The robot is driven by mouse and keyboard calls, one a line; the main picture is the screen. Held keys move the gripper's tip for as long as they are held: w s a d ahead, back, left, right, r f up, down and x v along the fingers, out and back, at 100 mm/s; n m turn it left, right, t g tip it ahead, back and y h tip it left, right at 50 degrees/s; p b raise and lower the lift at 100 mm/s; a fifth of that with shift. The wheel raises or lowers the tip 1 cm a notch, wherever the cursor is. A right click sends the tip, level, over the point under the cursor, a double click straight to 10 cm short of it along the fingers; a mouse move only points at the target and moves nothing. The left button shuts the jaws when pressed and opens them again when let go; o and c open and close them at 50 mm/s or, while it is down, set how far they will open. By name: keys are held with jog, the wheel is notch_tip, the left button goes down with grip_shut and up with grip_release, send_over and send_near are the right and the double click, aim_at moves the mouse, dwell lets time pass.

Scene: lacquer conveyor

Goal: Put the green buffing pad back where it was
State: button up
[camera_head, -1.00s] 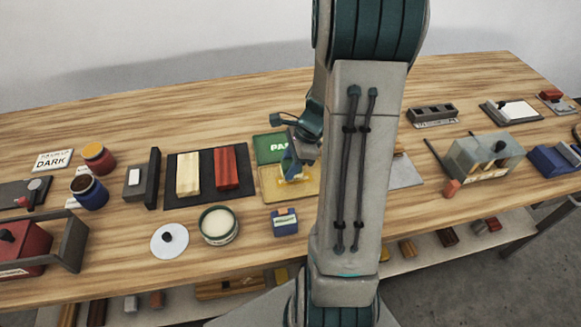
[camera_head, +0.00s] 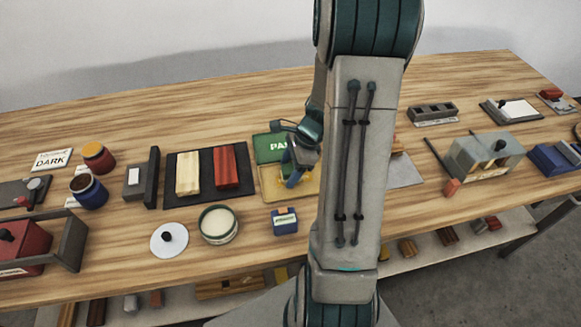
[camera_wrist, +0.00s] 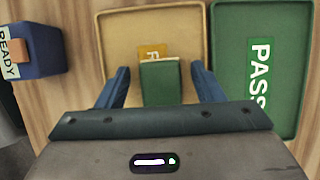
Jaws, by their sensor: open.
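The green buffing pad (camera_wrist: 160,83) lies in the tan-yellow tray (camera_wrist: 118,45) in the wrist view, partly over a yellow label. My gripper (camera_wrist: 159,78) is open, with one blue finger on each side of the pad. Gaps show between the pad and both fingers. The pad's near end is hidden behind the gripper body. In the head view my gripper (camera_head: 293,178) is over the yellow tray (camera_head: 308,186), and the pad cannot be made out there.
A green PASS tray (camera_wrist: 232,100) adjoins the yellow tray. A blue block marked READY (camera_wrist: 38,50) stands on the other side. In the head view a round tin (camera_head: 218,224) and a dark mat with wood samples (camera_head: 207,183) lie to the left. Bare table shows behind.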

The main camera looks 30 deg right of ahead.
jog(key=v, duration=1.2)
jog(key=s+a+r+n+t+h, duration=0.1)
jog(key=s+a+r+n+h, duration=0.1)
jog(key=s+a+n, duration=0.3)
jog(key=s+a+r+n+h, duration=0.2)
jog(key=s+a+r+n, duration=0.3)
jog(key=a+n, duration=0.6)
jog(key=s+n, duration=0.1)
jog(key=n, duration=0.4)
jog(key=shift+s+t, duration=0.25)
jog(key=shift+t, duration=0.15)
